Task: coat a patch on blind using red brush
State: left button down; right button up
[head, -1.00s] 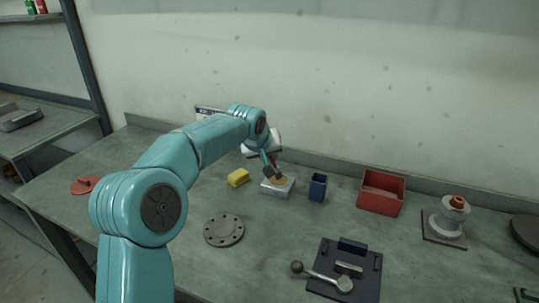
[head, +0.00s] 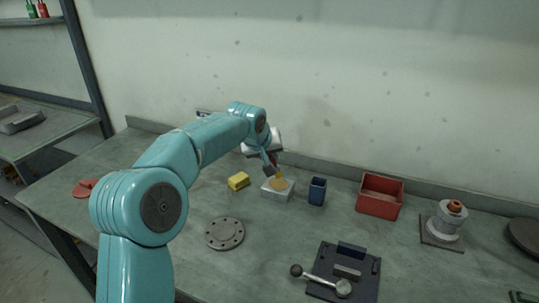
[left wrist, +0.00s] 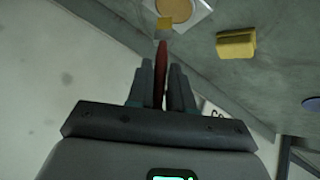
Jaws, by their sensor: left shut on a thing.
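My left gripper (head: 269,166) is shut on the red brush. The blind, a grey round flange with bolt holes (head: 225,233), lies flat on the bench, in front and left of the dish. My right gripper is not in view.
A yellow block (head: 238,181) lies left of the dish. A blue cup (head: 317,191), a red bin (head: 380,196) and a pale valve part (head: 447,220) stand to the right. A dark plate with a lever (head: 343,271) is at the front. Bench around the flange is clear.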

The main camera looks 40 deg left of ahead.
pick_arm(q)
jog(key=shift+r+p, duration=1.9)
jog(key=shift+r, duration=0.7)
jog(key=shift+f, duration=0.1)
